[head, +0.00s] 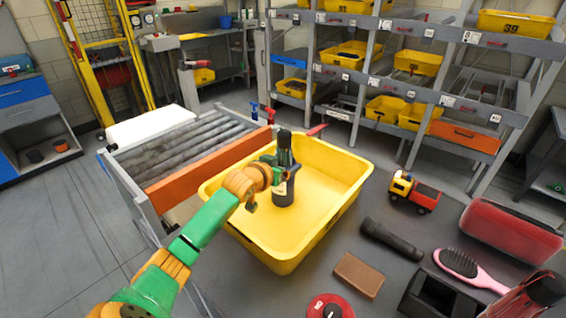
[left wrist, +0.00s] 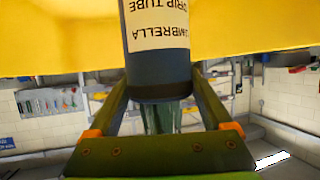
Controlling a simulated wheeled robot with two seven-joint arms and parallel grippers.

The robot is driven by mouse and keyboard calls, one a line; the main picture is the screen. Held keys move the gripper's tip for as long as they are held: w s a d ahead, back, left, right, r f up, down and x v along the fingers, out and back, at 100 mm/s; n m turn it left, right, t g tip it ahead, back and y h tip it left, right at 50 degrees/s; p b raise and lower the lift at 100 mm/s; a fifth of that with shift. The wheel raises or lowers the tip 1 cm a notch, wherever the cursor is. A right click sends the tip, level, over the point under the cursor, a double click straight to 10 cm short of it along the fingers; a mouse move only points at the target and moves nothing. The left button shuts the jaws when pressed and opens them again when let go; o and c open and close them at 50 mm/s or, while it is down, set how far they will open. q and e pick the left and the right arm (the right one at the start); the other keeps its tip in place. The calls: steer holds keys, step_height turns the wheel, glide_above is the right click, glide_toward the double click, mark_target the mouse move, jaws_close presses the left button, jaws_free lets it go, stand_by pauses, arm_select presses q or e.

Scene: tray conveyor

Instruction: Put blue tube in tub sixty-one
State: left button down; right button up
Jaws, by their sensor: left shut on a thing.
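My left gripper (head: 277,172) is shut on a dark, bottle-like tube (head: 284,190) with a narrower top. It holds the tube upright inside the outline of a large yellow tub (head: 335,215); I cannot tell whether the tube touches the tub floor. In the left wrist view, the gripper fingers (left wrist: 163,95) lie on either side of the dark blue-black tube (left wrist: 158,68), whose cream label reads "umbrella drip tube" upside down. The yellow tub wall (left wrist: 60,40) shows behind it. No number is readable on this tub. My right gripper is not in view.
A roller conveyor (head: 190,145) with an orange side is left of the tub. Right of it lie a toy truck (head: 414,192), a dark cylinder (head: 390,238), a brown block (head: 358,274), a pink brush (head: 460,263) and a red case (head: 510,232). Shelves of yellow tubs (head: 417,61) stand behind.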

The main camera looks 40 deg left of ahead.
arm_select(q)
jaws_free()
steer(key=v, duration=1.2)
steer(key=shift+b, duration=0.35)
